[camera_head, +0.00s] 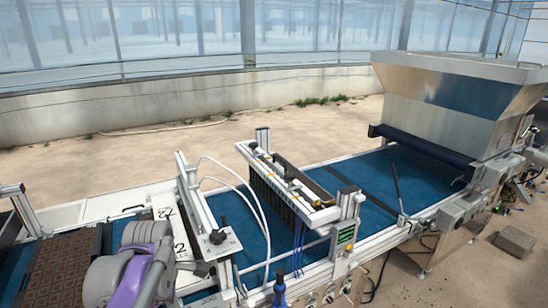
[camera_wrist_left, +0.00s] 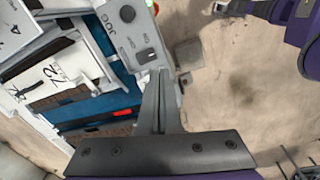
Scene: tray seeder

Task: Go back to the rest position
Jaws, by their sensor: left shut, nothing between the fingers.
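My left gripper (camera_wrist_left: 160,82) shows in the left wrist view, with its two grey fingers together and nothing visible between them. It is beside a light grey control box (camera_wrist_left: 140,38) marked JOG, with a green light at its top; I cannot tell whether they touch. In the head view my grey and purple left arm comes in at the lower left, over the seeder line, and the fingertips cannot be made out.
The tray seeder's blue belt (camera_head: 386,170) runs from lower left to upper right. A seeding bar (camera_head: 292,182) crosses it, and a large metal hopper (camera_head: 450,100) stands at its far end. A brown cell tray (camera_head: 62,268) lies at left. Bare floor (camera_head: 200,150) is behind.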

